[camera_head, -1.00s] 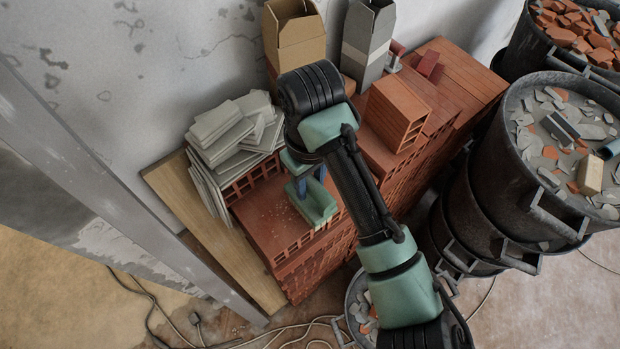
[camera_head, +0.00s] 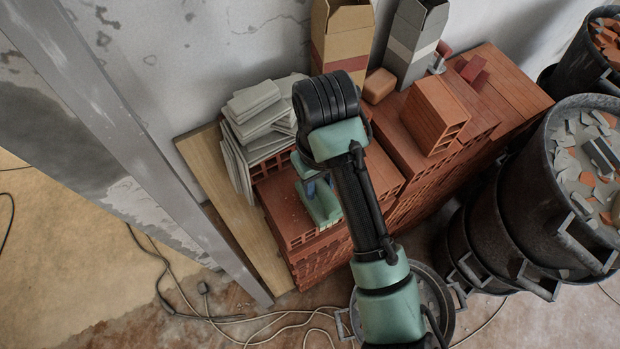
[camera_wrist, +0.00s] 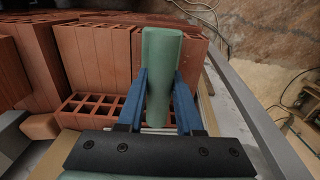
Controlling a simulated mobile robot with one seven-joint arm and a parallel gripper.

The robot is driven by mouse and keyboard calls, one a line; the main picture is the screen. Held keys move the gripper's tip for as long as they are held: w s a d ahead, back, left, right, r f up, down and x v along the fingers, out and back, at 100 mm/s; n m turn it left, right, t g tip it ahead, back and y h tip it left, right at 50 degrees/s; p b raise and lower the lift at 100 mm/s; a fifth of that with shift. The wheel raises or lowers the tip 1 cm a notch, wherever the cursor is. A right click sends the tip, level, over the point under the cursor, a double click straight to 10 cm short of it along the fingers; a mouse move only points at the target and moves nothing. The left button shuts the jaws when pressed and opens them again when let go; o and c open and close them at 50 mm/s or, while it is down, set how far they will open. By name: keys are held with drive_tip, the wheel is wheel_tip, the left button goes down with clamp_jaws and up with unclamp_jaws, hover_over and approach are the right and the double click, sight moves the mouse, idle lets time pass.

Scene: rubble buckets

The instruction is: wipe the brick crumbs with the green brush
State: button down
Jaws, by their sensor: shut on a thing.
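The green brush (camera_head: 323,207) lies along the top of the stacked red hollow bricks (camera_head: 283,212), left of the stack's middle. My gripper (camera_head: 312,185) is above it, partly hidden by my arm. In the wrist view, the blue fingers of my gripper (camera_wrist: 160,88) are shut on the green brush (camera_wrist: 161,55), one on each side.
Grey tiles (camera_head: 258,112) are piled left of my gripper. A brown box (camera_head: 340,40), a grey box (camera_head: 412,40) and a single hollow brick (camera_head: 433,115) stand on the stack. Rubble buckets (camera_head: 545,190) stand at the right. Cables (camera_head: 205,315) lie on the floor.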

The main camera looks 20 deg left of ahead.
drive_tip(key=shift+s+a+f, duration=0.25)
drive_tip(key=shift+s+a, duration=0.1)
drive_tip(key=shift+s, duration=0.1)
drive_tip(key=shift+r+p, duration=0.8)
drive_tip(key=shift+p, duration=0.05)
drive_tip(key=shift+w, duration=0.1)
drive_tip(key=w+d+b, duration=0.1)
drive_tip(key=w, duration=0.1)
drive_tip(key=w+d+b, duration=0.1)
drive_tip(key=d, duration=0.1)
drive_tip(key=shift+w+r, duration=0.1)
drive_tip(key=shift+w, duration=0.25)
